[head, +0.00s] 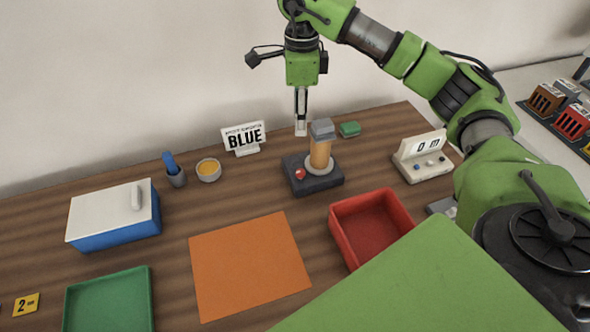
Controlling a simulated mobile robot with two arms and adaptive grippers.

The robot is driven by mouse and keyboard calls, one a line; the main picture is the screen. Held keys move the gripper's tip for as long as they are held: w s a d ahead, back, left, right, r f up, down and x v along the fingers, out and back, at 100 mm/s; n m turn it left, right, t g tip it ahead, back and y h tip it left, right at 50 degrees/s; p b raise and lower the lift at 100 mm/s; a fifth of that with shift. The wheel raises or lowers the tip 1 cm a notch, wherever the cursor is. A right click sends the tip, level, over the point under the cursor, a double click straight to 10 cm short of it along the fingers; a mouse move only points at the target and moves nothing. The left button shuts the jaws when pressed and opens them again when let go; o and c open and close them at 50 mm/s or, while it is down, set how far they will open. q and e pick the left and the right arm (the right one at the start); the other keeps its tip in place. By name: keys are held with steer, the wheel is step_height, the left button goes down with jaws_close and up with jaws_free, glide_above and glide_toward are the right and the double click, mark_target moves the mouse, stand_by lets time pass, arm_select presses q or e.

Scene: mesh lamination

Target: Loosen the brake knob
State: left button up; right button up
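A dark square base (322,184) stands on the wooden table, right of the middle. An upright orange roll (320,152) with a grey block on top stands on it. A small red knob (299,174) sits at the base's left front; it is the likely brake knob, and its tightness cannot be seen. My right gripper (301,127) points down behind and slightly left of the roll's top, apart from the knob. Its fingers look close together, but whether they are fully shut is unclear. I see nothing held in them. My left gripper is out of view.
A green block (350,129) lies right of the roll. A red tray (341,238), an orange sheet (248,264) and a green tray (110,303) lie in front. A white display box (424,158) stands right.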

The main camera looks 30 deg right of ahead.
step_height(320, 180, down, 4)
steer(key=b, duration=0.3)
steer(key=p, duration=0.3)
glide_toward(299, 171)
step_height(299, 171, down, 7)
steer(key=shift+r, duration=0.15)
steer(key=shift+f, duration=0.85)
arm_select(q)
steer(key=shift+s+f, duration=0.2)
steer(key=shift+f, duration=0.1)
arm_select(e)
steer(key=shift+c, duration=0.4)
jaws_close()
